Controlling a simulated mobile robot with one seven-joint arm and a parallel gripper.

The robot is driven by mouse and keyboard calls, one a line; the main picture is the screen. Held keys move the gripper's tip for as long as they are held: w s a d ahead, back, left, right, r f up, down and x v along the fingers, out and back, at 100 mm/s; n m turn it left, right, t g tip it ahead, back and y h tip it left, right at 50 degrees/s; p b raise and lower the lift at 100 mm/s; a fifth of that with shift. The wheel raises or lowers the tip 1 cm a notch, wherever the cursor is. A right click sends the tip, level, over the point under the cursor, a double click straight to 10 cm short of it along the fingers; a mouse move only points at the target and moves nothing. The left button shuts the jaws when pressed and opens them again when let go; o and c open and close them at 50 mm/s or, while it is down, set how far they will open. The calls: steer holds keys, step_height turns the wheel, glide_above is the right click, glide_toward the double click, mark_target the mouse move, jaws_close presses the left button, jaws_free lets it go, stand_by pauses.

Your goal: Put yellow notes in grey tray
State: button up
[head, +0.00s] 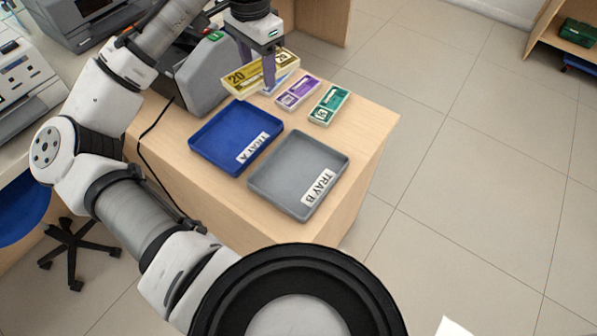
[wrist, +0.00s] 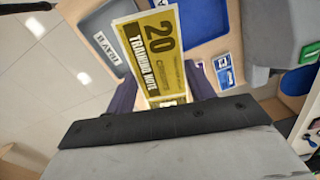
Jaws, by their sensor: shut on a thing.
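The yellow notes (head: 245,79), a bundle marked 20, are between the fingers of my gripper (head: 263,76), which is shut on them. In the wrist view the yellow notes (wrist: 148,45) stick out from between the dark fingers, with "TRAINING NOTE" readable. They appear to be raised a little above the counter, over a blue bundle (head: 281,83) that is partly hidden. The grey tray (head: 293,160), labelled TRAY B, is empty on the counter's near side, below and right of my gripper in the head view.
An empty blue tray (head: 228,130), labelled TRAY A, lies left of the grey tray. A purple bundle (head: 298,92) and a green bundle (head: 330,104) lie behind the trays. A grey machine (head: 205,75) stands at the left. The counter's right edge is close to the green bundle.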

steer(key=s+d+f+n, duration=0.2)
steer(key=s+d+f, duration=0.1)
steer(key=s+d, duration=0.75)
steer(key=b, duration=0.1)
glide_above(307, 183)
step_height(307, 183, down, 15)
steer(key=shift+f, duration=0.1)
steer(key=shift+f+b, duration=0.45)
steer(key=shift+f, duration=1.75)
steer(key=shift+f, duration=0.1)
steer(key=shift+f, duration=0.15)
steer(key=o, duration=0.8)
steer(key=shift+c, duration=0.2)
step_height(307, 183, up, 13)
steer(key=p, duration=0.1)
steer(key=shift+f, duration=0.2)
